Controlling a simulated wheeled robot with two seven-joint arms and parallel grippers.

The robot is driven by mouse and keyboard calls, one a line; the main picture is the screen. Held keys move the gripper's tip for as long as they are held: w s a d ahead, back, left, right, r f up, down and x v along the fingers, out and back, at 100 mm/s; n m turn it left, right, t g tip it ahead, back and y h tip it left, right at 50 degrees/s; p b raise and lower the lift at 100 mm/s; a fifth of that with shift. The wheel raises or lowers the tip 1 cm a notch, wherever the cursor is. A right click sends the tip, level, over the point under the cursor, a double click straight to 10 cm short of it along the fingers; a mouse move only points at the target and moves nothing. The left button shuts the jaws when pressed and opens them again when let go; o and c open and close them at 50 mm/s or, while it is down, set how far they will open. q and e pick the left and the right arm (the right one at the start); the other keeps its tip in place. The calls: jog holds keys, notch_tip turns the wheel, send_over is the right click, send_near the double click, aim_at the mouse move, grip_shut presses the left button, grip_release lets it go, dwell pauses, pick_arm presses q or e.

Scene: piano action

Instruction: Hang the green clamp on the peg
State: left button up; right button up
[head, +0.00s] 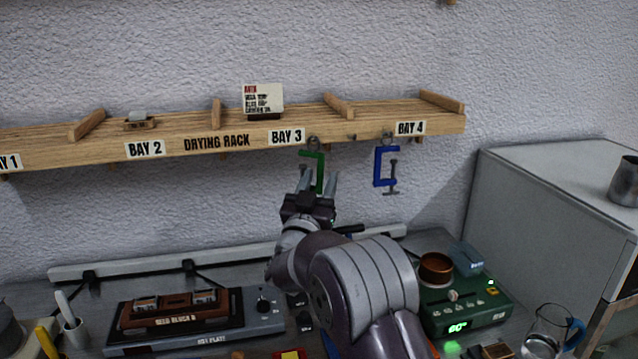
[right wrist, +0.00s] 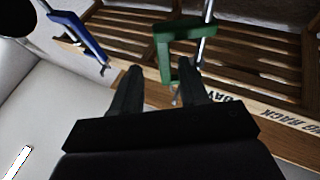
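The green clamp (head: 319,172) hangs upright at the front edge of the drying rack, just right of the BAY 3 label. A grey ring (head: 313,142) is at its top, by the rack; the peg behind the ring is hard to make out. In the right wrist view the green clamp (right wrist: 177,66) lies beyond my fingertips. My right gripper (head: 318,180) is open, its two fingers apart around the clamp's lower part in the head view. No grip on the clamp shows. My left gripper is not in view.
A blue clamp (head: 379,167) hangs to the right, under BAY 4. A small peg (head: 351,136) on the rack (head: 250,140) between the clamps looks bare. Below are a hot plate (head: 250,325), a green device (head: 470,312) and a glass beaker (head: 545,335).

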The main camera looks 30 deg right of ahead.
jog(key=b+v, duration=0.3)
jog(key=v, duration=0.9)
jog(key=a+f+n+g+y+p, duration=0.4)
jog(key=a+f+n+y+p, duration=0.3)
jog(key=f+y, duration=0.5)
jog(key=s+f+g+y, duration=0.1)
jog(key=s+f+g, duration=0.1)
jog(key=s, duration=0.5)
jog(key=s+a+f+n+g+y+p, duration=0.1)
jog(key=s+f+g, duration=0.1)
jog(key=s+g, duration=0.3)
jog(key=s+f+n+g+y, duration=0.1)
jog(key=s+g, duration=0.3)
jog(key=s, duration=0.6)
jog(key=shift+a+f, duration=0.2)
jog(key=shift+f, duration=0.7)
